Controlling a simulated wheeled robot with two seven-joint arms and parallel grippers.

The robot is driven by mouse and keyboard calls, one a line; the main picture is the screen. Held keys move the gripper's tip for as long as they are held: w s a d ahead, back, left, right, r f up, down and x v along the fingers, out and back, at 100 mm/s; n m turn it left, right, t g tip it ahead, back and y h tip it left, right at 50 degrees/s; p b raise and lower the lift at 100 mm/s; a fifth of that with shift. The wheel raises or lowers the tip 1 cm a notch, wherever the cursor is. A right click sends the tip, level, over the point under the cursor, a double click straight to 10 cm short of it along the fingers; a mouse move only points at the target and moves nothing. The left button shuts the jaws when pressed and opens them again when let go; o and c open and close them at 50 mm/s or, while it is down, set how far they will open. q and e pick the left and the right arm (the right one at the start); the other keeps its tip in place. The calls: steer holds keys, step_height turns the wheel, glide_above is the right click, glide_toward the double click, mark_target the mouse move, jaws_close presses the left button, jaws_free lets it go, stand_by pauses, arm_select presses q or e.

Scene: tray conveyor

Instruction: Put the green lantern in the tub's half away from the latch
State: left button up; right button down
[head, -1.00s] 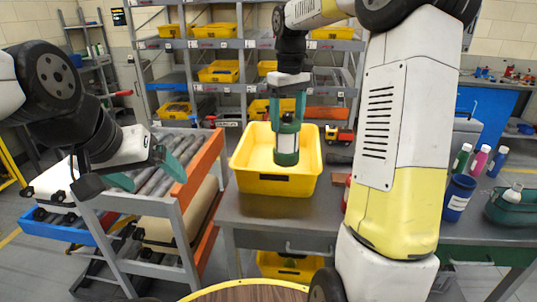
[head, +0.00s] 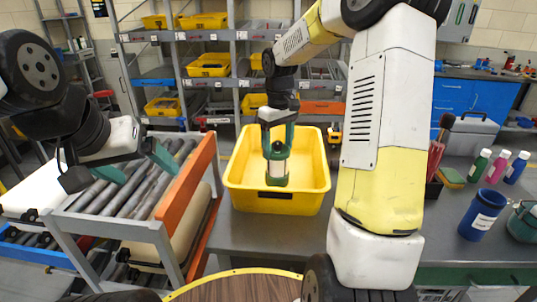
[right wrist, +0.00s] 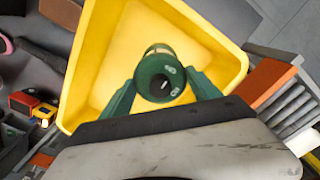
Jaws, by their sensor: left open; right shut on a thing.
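The green lantern (head: 277,180), with a pale middle band, is upright inside the yellow tub (head: 245,201) in the head view. My right gripper (head: 278,150) is shut on it from above. In the right wrist view, the lantern's round green top (right wrist: 160,79) sits between the two green fingers, with the yellow tub wall (right wrist: 203,30) around it. I cannot tell whether its base touches the tub floor. A dark plate (head: 275,195) is on the tub's near wall; I cannot tell if it is the latch. My left gripper (head: 137,165) is open and empty over the rollers.
The roller conveyor (head: 135,190) with an orange side rail (head: 190,175) stands left of the tub. A blue cup (head: 482,214), several bottles (head: 498,166) and a grey toolbox (head: 470,133) are on the table to the right. Shelves with yellow bins are behind.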

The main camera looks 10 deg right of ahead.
mark_target(278, 160)
step_height(278, 160, down, 5)
stand_by(0.4)
steer(key=shift+f, duration=0.15)
steer(key=shift+c, duration=0.8)
jaws_free()
